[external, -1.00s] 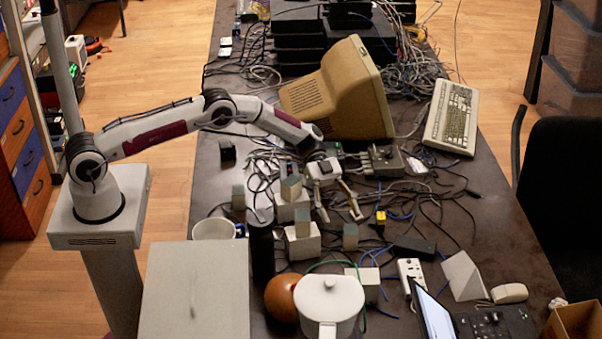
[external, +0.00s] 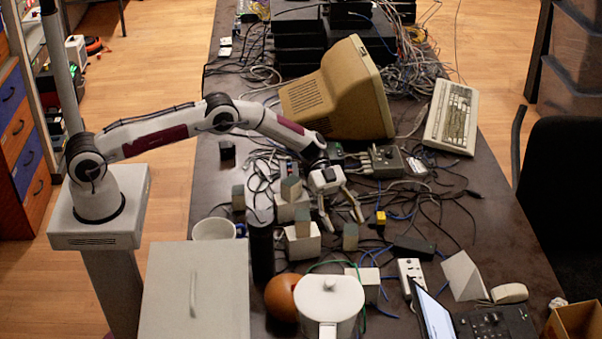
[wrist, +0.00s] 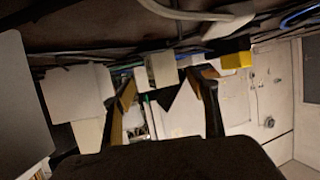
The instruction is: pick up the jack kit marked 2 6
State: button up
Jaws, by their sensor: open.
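Several small grey-green boxes stand among the cables in the external view. One box (external: 350,237) stands just in front of my gripper (external: 344,222), and others are a box (external: 238,197) at the left, one (external: 291,188) on a white block and one (external: 303,221) on another. No marking is readable, so I cannot tell which is the 2 6 jack kit. My gripper is open and points down. In the wrist view, a pale small box (wrist: 161,70) shows between and beyond my fingertips (wrist: 163,88). I see no contact.
White blocks (external: 302,244) stand left of my gripper. A small yellow item (external: 380,217) lies to its right. A dark cylinder (external: 260,250), white pot (external: 330,300) and brown ball (external: 281,297) are nearer the front. Loose cables cover the middle; a beige monitor (external: 350,95) stands behind.

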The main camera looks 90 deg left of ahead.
aim_at(354, 244)
jog(key=shift+x, duration=2.5)
jog(key=c, duration=1.6)
